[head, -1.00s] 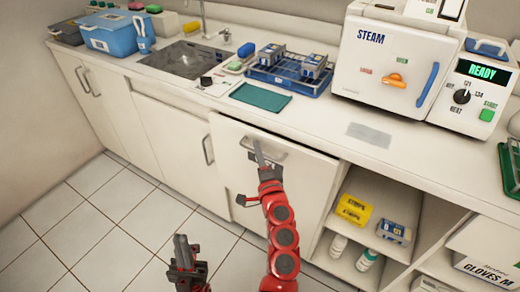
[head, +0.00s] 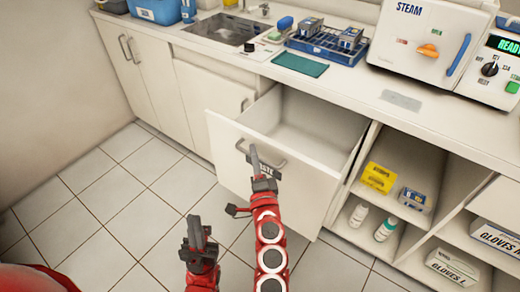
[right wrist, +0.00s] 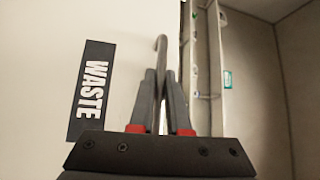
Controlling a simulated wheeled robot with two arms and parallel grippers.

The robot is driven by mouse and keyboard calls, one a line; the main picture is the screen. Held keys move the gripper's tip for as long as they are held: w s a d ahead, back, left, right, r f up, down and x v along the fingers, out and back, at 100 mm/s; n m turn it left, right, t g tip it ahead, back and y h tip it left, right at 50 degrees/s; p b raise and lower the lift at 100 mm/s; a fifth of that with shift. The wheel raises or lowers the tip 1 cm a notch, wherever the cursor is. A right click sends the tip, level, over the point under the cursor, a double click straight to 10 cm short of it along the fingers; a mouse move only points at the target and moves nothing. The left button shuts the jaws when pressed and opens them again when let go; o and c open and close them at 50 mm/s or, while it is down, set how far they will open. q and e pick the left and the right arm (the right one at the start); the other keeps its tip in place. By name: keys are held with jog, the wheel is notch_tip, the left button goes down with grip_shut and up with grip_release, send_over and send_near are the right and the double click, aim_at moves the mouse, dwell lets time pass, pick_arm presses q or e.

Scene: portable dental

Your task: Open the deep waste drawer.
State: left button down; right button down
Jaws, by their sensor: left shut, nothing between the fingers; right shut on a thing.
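The deep waste drawer (head: 228,170) stands pulled well out from the counter, and its empty-looking inside shows in the head view. Its front carries a black WASTE label, which the right wrist view shows clearly (right wrist: 92,92). My right gripper (head: 256,162) is shut on the drawer's grey bar handle (head: 272,160); the handle (right wrist: 161,60) shows between the fingers in the right wrist view. My left gripper (head: 196,232) is shut and empty, low in front of the drawer and apart from it.
Open shelves (head: 400,205) with yellow boxes, bottles and glove boxes are right of the drawer. A closed cabinet door (head: 205,105) is to its left. The counter above holds a sink (head: 225,30), a blue rack (head: 328,45) and a steam sterilizer (head: 430,38). Tiled floor (head: 110,215) is clear at left.

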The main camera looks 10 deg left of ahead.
jog(key=shift+s+a, duration=0.1)
jog(key=shift+s, duration=0.05)
jog(key=c, duration=1.2)
grip_release()
jog(key=shift+o, duration=0.2)
jog(key=p+v, duration=0.2)
jog(key=v, duration=1.5)
jog(key=shift+s, duration=0.2)
